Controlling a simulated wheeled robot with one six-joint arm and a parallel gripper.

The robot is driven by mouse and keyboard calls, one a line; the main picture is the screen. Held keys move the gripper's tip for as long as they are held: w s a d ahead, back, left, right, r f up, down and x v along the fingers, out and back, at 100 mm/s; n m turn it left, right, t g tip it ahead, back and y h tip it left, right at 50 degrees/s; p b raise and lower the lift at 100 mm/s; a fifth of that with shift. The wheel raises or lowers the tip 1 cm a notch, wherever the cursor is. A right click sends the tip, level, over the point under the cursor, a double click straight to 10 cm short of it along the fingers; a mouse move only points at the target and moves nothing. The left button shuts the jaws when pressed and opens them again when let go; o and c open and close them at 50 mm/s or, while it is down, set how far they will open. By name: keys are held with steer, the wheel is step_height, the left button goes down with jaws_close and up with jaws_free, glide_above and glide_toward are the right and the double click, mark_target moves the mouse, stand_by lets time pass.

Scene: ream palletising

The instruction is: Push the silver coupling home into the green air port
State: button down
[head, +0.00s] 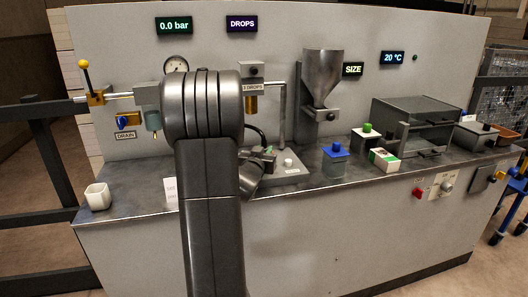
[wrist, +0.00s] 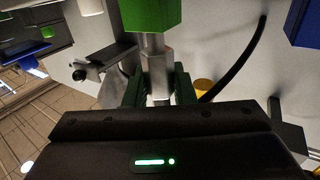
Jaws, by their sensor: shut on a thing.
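In the wrist view, the green air port (wrist: 150,14) is a green block at the top edge. The silver coupling (wrist: 156,72) is below it, between the green fingers of my gripper (wrist: 158,88), which is shut on it. A narrower silver neck shows between the coupling's wider body and the port's lower face. The neck meets the green edge in the picture; how deep it sits, I cannot tell. In the head view, my gripper (head: 268,154) is partly hidden behind my arm, over the bench; the coupling and port cannot be made out there.
A black hose (wrist: 240,62) curves right of the coupling in the wrist view. The gauge display (head: 174,25) reads 0.0 bar.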

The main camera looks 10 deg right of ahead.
steer(key=shift+f+b, duration=0.8)
steer(key=shift+f, duration=0.1)
steer(key=c, duration=1.1)
jaws_free()
steer(key=v, duration=1.4)
steer(key=shift+w, duration=0.1)
steer(key=x, duration=1.3)
steer(key=shift+w+d, duration=0.25)
steer(key=shift+w, duration=0.1)
steer(key=shift+r+p, duration=0.3)
steer(key=shift+r, duration=0.05)
